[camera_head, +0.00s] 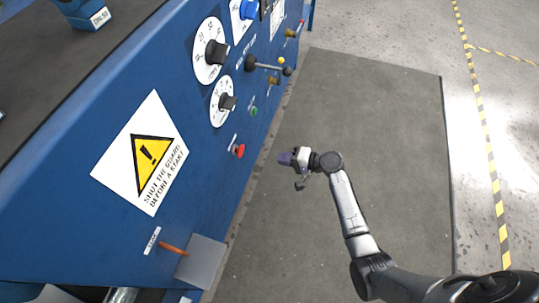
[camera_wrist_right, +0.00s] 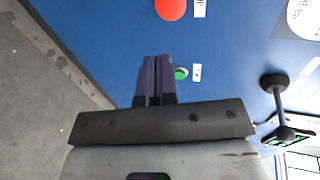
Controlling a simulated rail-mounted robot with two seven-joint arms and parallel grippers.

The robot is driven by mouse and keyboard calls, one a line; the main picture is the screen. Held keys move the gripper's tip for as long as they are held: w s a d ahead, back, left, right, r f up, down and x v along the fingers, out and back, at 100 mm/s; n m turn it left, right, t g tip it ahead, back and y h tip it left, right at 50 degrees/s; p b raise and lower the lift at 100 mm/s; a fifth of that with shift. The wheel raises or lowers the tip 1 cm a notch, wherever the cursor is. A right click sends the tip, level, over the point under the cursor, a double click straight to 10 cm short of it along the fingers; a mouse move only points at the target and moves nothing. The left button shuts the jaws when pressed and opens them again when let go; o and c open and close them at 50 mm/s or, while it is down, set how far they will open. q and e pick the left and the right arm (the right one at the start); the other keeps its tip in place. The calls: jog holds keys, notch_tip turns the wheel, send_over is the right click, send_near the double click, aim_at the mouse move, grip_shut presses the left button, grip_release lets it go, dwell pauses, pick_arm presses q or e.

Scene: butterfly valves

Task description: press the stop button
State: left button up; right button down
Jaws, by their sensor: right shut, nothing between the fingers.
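The red button (camera_head: 238,150), taken to be the stop button, sits low on the blue machine front in the head view. It also shows as a red disc (camera_wrist_right: 171,9) at the top edge of the right wrist view, partly cut off. A green button (camera_head: 253,111) is further along the panel; in the wrist view it (camera_wrist_right: 181,73) is just right of my fingertips. My right gripper (camera_head: 285,159) is shut and empty, to the right of the red button and apart from it in the head view. Its purple fingers (camera_wrist_right: 156,60) point toward the panel. My left gripper is not in view.
The blue machine (camera_head: 75,205) carries dials (camera_head: 210,50), a black lever (camera_head: 268,67) that sticks out, and a warning sign (camera_head: 140,153). An orange lever (camera_head: 173,248) sticks out lower down. The grey floor mat (camera_head: 390,130) beside the machine is clear.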

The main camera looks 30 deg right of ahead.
jog(key=b, duration=0.6)
send_near(243, 152)
jog(key=x, duration=0.6)
jog(key=shift+w+a, duration=0.3)
jog(key=shift+a, duration=0.2)
